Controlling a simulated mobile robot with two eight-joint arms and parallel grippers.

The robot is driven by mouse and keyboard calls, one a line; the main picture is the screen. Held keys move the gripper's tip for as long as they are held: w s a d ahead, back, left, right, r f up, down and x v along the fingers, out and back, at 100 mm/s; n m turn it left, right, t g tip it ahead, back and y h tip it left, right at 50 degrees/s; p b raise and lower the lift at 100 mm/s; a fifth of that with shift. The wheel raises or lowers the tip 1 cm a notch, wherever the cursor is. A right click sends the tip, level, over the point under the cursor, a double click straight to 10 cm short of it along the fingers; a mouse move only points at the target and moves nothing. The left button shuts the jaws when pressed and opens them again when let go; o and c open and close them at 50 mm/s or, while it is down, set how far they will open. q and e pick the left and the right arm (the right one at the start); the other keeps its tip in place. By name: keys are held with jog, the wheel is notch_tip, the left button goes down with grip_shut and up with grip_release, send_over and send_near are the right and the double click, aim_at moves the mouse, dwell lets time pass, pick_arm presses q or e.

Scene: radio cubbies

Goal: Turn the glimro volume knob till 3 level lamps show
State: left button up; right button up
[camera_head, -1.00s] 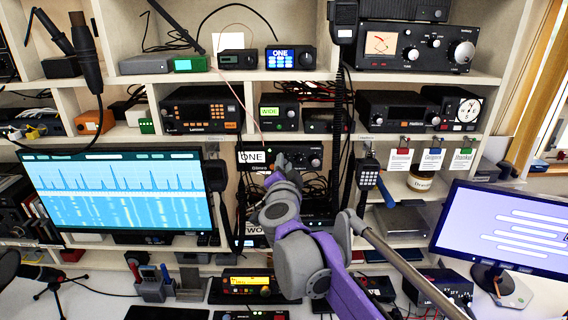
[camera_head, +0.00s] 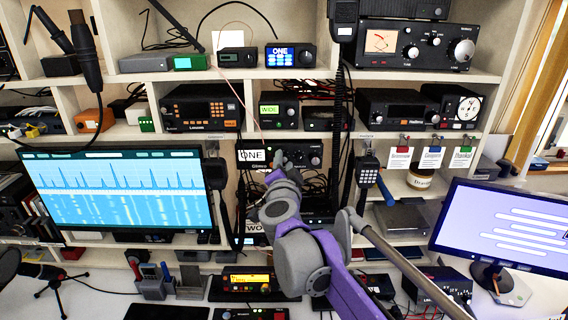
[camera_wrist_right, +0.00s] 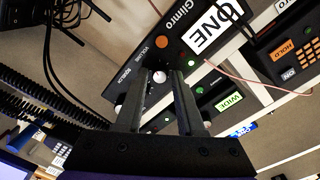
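The Glimro radio (camera_head: 300,154), a black box beside a white ONE label, sits in the middle cubby. In the right wrist view its front (camera_wrist_right: 178,52) carries the words Glimro, VOLUME and SQUELCH, an orange round light (camera_wrist_right: 162,41) and a green one (camera_wrist_right: 190,62). A pale knob (camera_wrist_right: 159,76) near the VOLUME word shows between the fingertips of my right gripper (camera_wrist_right: 158,74). The fingers are apart on either side of it; contact is unclear. The right gripper (camera_head: 281,163) also shows in the head view, before the radio. I cannot make out a row of level lamps. My left gripper is not in view.
A radio with a WIDE screen (camera_head: 278,111) sits just above the Glimro. A coiled black cord (camera_head: 339,130) hangs close to the right of the gripper, and a thin pink wire (camera_head: 236,92) hangs at its left. A handset (camera_head: 368,172) hangs further right.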

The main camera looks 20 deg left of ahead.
jog(key=b+v, duration=0.1)
jog(key=v, duration=0.9)
jog(key=shift+s, duration=0.45)
jog(key=s+d+f+n+g+h+p, duration=0.2)
jog(key=s+d+f+g, duration=0.3)
jog(key=s+d+f, duration=0.7)
jog(key=s+d+f+n+g+h+p, duration=0.2)
jog(key=s+d+f+n+g, duration=0.3)
jog(key=s+d+f, duration=0.8)
jog(key=d+f+g, duration=0.1)
jog(key=d+f, duration=0.2)
jog(key=d, duration=0.4)
jog(key=shift+f+n+g+h, duration=0.3)
jog(key=shift+f, duration=0.05)
jog(key=shift+w+r, duration=0.1)
jog(key=shift+w, duration=0.05)
